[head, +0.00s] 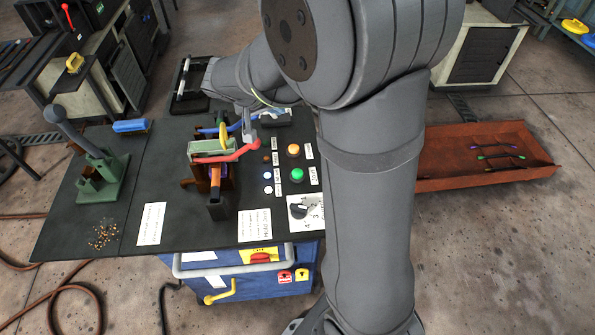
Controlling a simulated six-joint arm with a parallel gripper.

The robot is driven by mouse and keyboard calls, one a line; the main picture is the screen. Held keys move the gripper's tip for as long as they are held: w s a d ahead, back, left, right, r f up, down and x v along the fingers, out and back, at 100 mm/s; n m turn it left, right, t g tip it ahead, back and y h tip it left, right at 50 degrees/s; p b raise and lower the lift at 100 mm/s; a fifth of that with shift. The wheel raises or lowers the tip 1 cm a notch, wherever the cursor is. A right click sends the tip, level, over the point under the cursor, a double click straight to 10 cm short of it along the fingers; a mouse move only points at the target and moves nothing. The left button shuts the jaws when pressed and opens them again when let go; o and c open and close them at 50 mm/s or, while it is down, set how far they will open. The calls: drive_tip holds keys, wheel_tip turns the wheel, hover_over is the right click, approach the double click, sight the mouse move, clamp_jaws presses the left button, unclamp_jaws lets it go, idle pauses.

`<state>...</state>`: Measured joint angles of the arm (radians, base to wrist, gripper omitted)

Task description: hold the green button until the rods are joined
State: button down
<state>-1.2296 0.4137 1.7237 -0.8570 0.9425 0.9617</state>
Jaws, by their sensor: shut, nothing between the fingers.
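The green button (297,174) is a round domed button on the right part of the dark bench top, below an orange button (293,150). White labels stand beside both. The joining machine (208,152), with a pale green block, a red curved lever (235,154) and brown jaws, stands left of the buttons. My gripper (248,132) is small and partly lost against the machine. It is shut and empty, up and left of the green button, apart from it.
A black knob (299,210) on a white plate sits below the buttons. A green hand press (102,178) stands at the bench's left. A red-brown tray (440,183) with several colour-tipped rods lies right of my arm. The bench front-centre is mostly clear.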

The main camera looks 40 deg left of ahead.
drive_tip(key=t, duration=0.1)
hover_over(295, 175)
wheel_tip(295, 175, down, 5)
drive_tip(key=shift+f+h, duration=0.15)
drive_tip(key=shift+h, duration=0.15)
drive_tip(key=shift+f, duration=4.25)
drive_tip(key=shift+f, duration=0.1)
drive_tip(key=shift+f, duration=0.3)
drive_tip(key=shift+f, duration=0.55)
drive_tip(key=shift+r, duration=0.15)
idle(0.9)
drive_tip(key=shift+r, duration=0.8)
